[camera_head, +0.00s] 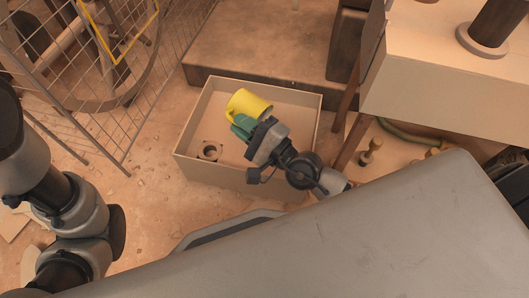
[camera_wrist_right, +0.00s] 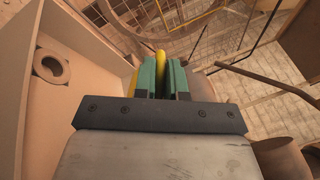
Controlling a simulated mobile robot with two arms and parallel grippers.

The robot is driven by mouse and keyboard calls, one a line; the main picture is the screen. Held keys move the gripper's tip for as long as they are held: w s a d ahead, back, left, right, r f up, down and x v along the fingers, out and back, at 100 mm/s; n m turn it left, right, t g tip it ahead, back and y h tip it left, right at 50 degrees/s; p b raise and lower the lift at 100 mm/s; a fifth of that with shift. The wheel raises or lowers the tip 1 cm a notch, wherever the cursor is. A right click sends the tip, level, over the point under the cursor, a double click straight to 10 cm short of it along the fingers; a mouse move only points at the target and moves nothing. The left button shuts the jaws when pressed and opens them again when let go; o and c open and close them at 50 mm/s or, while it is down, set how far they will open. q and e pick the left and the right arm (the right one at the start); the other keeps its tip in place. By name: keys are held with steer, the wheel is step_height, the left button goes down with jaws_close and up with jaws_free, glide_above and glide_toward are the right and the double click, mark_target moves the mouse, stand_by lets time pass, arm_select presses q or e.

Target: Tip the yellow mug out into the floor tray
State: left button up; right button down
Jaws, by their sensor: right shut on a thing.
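The yellow mug (camera_head: 250,103) is in the head view, tilted over onto its side above the floor tray. Its mouth is not clearly visible. My right gripper (camera_head: 242,125), with green fingers, is shut on the mug at its near left side. In the right wrist view, a strip of the yellow mug (camera_wrist_right: 161,60) shows between the green fingers (camera_wrist_right: 161,78). The floor tray (camera_head: 228,177) is a pale open box under the mug and gripper; its wall also shows in the wrist view (camera_wrist_right: 98,50). My left gripper is out of view; only its arm shows.
A round flanged part (camera_head: 209,151) lies in the tray's near left corner. A wire mesh fence (camera_head: 95,115) stands at the left. A brown block (camera_head: 260,60) is behind the tray, and a pale bench (camera_head: 440,95) stands at the right.

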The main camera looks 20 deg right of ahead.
steer(key=shift+s+d+t+y+b, duration=0.15)
steer(key=shift+s+t+y+b, duration=0.3)
steer(key=shift+b, duration=0.7)
steer(key=shift+s+d+t, duration=0.1)
steer(key=shift+t, duration=0.25)
steer(key=shift+s+d+r+t+y, duration=0.35)
steer(key=shift+s+r+t+y, duration=0.1)
steer(key=shift+r+t+y, duration=0.15)
steer(key=shift+r, duration=0.1)
steer(key=shift+s+d+r+t, duration=0.1)
steer(key=shift+r+t, duration=0.2)
steer(key=shift+s+d+r+t+y, duration=0.1)
steer(key=shift+s+r+t+y, duration=0.15)
steer(key=shift+r, duration=0.25)
steer(key=shift+s+d+r+t+y, duration=0.15)
steer(key=shift+r+t+y, duration=0.1)
steer(key=shift+r, duration=0.2)
steer(key=shift+s, duration=0.1)
stand_by(1.1)
